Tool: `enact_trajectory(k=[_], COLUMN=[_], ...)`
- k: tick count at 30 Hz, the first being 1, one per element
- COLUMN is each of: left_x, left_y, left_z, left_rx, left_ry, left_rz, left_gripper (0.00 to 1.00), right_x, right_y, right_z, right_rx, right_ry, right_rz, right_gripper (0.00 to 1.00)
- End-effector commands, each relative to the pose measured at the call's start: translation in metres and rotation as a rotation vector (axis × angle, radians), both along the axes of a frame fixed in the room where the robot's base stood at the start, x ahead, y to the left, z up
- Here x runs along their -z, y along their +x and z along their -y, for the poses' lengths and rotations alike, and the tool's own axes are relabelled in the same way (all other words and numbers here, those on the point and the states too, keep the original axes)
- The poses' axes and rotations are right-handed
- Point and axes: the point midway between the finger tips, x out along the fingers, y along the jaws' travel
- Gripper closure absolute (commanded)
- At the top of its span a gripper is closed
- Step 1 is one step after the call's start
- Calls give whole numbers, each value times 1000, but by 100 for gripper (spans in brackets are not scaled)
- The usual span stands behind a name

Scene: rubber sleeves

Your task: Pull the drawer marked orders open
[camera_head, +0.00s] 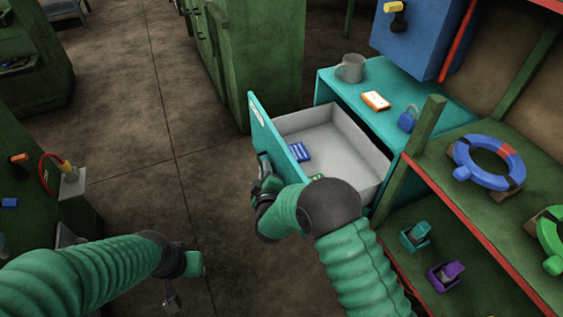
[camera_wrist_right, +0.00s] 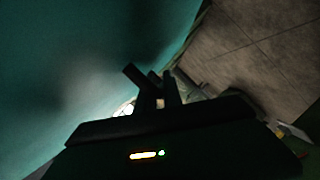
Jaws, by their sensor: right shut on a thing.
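The teal drawer (camera_head: 262,122) is pulled well out of the teal cabinet (camera_head: 335,88), and its pale grey inside shows. A small whitish label sits high on its front; I cannot read it. A blue item (camera_head: 299,152) and a partly hidden green item lie inside. My right gripper (camera_head: 262,165) is at the outer face of the drawer front, shut on what seems to be its handle, which is mostly hidden. In the right wrist view the dark fingers (camera_wrist_right: 150,85) are close together beside the teal front. My left gripper (camera_head: 171,298) hangs low over the floor, away from the drawer.
A grey mug (camera_head: 350,68), an orange-and-white box (camera_head: 376,100) and a blue padlock (camera_head: 408,118) stand on the cabinet top. A green shelf with a blue ring (camera_head: 488,162) is at the right. Green cabinets (camera_head: 255,60) stand behind. The floor left of the drawer is clear.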

Motion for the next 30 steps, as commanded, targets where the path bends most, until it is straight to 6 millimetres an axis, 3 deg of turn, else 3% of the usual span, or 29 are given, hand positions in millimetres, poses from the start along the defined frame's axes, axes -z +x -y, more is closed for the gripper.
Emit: enact_trajectory(k=[6, 20, 21, 22, 30], left_x=[-3, -3, -3, -3, -3], left_y=[0, 0, 0, 0, 0], left_z=[0, 0, 0, 0, 0], left_rx=[0, 0, 0, 0, 0], left_ry=[0, 0, 0, 0, 0], left_rz=[0, 0, 0, 0, 0], left_gripper=[64, 64, 64, 64, 64], right_x=[0, 0, 0, 0, 0], right_y=[-6, -7, -7, -7, -8], right_z=[-19, -23, -23, -23, -22], right_rx=[-1, -1, -1, -1, 0], right_ry=[-2, -2, -2, -1, -1], right_rz=[-1, 1, 1, 1, 1], right_gripper=[100, 100, 85, 81, 80])
